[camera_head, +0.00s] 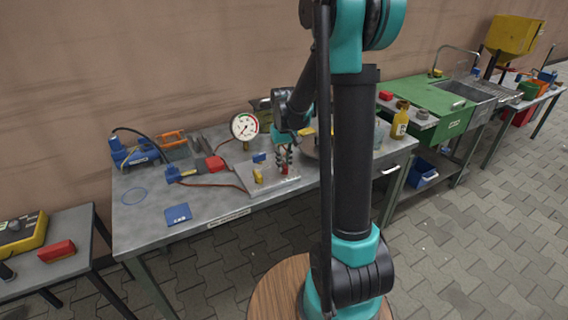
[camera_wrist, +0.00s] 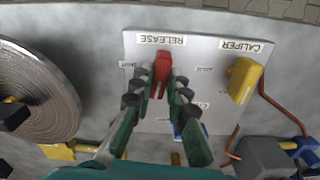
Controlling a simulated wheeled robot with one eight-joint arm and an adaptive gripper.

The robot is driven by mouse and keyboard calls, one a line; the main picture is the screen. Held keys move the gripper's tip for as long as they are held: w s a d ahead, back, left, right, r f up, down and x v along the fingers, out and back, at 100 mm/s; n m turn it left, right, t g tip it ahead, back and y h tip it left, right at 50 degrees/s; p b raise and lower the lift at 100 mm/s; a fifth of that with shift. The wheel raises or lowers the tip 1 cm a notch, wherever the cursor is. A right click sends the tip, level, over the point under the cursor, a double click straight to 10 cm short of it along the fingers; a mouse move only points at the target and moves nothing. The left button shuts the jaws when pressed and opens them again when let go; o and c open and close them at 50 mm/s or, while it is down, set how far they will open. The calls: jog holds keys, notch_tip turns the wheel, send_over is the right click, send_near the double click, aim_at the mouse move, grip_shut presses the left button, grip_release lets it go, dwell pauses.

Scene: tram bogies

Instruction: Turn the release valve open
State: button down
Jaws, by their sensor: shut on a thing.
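The release valve's red handle (camera_wrist: 160,70) stands on a light panel (camera_wrist: 210,52) below the RELEASE label, which is upside down in the wrist view. My gripper (camera_wrist: 160,88) is shut on the red handle, with one finger at each side of it. The handle lies close to upright in the wrist view, tilted slightly. A small label, which seems to read SHUT, is left of it, and another is to its right. In the head view my gripper (camera_head: 285,168) is over the panel (camera_head: 268,186) on the workbench; its fingers hide most of the red handle.
The yellow CALIPER handle (camera_wrist: 243,79) stands right of the red one on the same panel. A round metal disc (camera_wrist: 37,95) is at the left of the wrist view. A dial gauge (camera_head: 244,127) stands behind the panel. A blue pump (camera_head: 133,153) and cables lie to the left.

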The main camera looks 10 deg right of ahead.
aim_at(284, 164)
jog(key=shift+n, duration=0.8)
jog(key=c, duration=1.5)
grip_release()
jog(key=shift+r, duration=0.1)
notch_tip(284, 164, up, 12)
jog(key=shift+f, duration=0.1)
jog(key=s+d+f+m+t, duration=0.1)
jog(key=s+f, duration=0.3)
jog(key=s, duration=0.3)
jog(key=s+d+f+m+t, duration=0.1)
jog(key=s+f, duration=0.3)
jog(key=s, duration=0.3)
jog(key=s+d+f+m+t, duration=0.1)
jog(key=s+d+f+t, duration=0.1)
jog(key=s+f, duration=0.2)
jog(key=shift+s+f, duration=0.15)
jog(key=shift+s, duration=0.8)
jog(key=shift+s+f, duration=0.1)
jog(key=shift+s, duration=0.8)
